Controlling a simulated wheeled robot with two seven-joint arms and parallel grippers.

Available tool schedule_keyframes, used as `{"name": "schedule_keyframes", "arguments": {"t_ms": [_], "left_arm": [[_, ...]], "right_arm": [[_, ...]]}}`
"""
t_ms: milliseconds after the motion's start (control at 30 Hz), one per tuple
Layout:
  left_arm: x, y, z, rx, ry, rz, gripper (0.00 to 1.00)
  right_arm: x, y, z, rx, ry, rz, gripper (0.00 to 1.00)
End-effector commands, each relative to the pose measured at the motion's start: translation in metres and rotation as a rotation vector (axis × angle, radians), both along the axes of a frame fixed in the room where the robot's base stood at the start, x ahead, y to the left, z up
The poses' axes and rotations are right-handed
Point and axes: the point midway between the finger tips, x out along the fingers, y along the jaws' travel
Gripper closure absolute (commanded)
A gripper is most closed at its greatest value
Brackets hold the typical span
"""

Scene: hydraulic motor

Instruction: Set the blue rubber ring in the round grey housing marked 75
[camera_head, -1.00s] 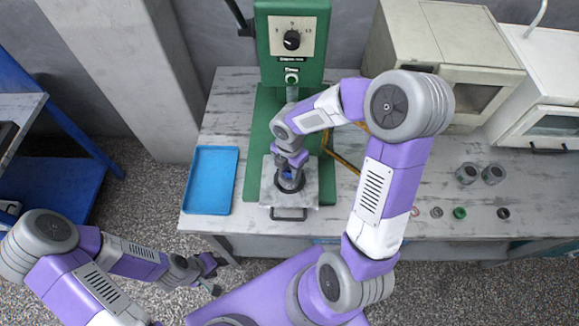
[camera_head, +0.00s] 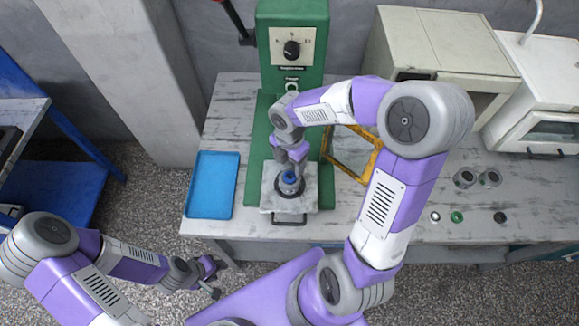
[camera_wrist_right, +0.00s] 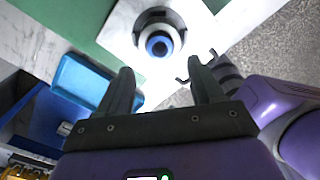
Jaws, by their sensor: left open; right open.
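The blue rubber ring (camera_wrist_right: 158,46) lies at the top of a round grey housing (camera_wrist_right: 176,39), around a dark centre. It also shows in the head view (camera_head: 289,177). The housing stands upright on a pale plate (camera_head: 306,198) at the foot of the green press. I cannot read a 75 on it or tell how deep the ring sits. My right gripper (camera_wrist_right: 165,80) is open and empty above the housing, apart from the ring. My left gripper (camera_head: 213,278) is open and empty, low in front of the table, far from the housing.
A blue tray (camera_head: 211,184) lies left of the green press (camera_head: 293,90). A yellow-framed pane (camera_head: 353,150) is behind my right arm. Two metal cylinders (camera_head: 477,177) and small rings, one green (camera_head: 456,217), lie to the right. The table's front edge is close to the plate.

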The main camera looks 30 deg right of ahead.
Motion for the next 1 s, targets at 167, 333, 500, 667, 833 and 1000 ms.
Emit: {"name": "schedule_keyframes", "arguments": {"t_ms": [167, 333, 500, 667, 833, 1000], "left_arm": [[0.0, 0.0, 0.01, 0.0, 0.0, 0.0, 0.57], [0.0, 0.0, 0.013, 0.0, 0.0, 0.0, 0.57], [0.0, 0.0, 0.013, 0.0, 0.0, 0.0, 0.57], [0.0, 0.0, 0.013, 0.0, 0.0, 0.0, 0.57], [0.0, 0.0, 0.013, 0.0, 0.0, 0.0, 0.57], [0.0, 0.0, 0.013, 0.0, 0.0, 0.0, 0.57]], "right_arm": [[0.001, 0.0, 0.037, 0.0, -0.003, -0.001, 0.34], [0.0, 0.0, 0.053, 0.0, -0.001, 0.0, 0.34], [0.0, 0.0, 0.056, 0.001, 0.001, 0.0, 0.34], [0.0, 0.0, 0.056, 0.001, 0.001, 0.0, 0.34], [0.0, 0.0, 0.056, 0.0, 0.001, 0.0, 0.34], [0.0, 0.0, 0.055, 0.0, 0.001, 0.0, 0.34]]}}
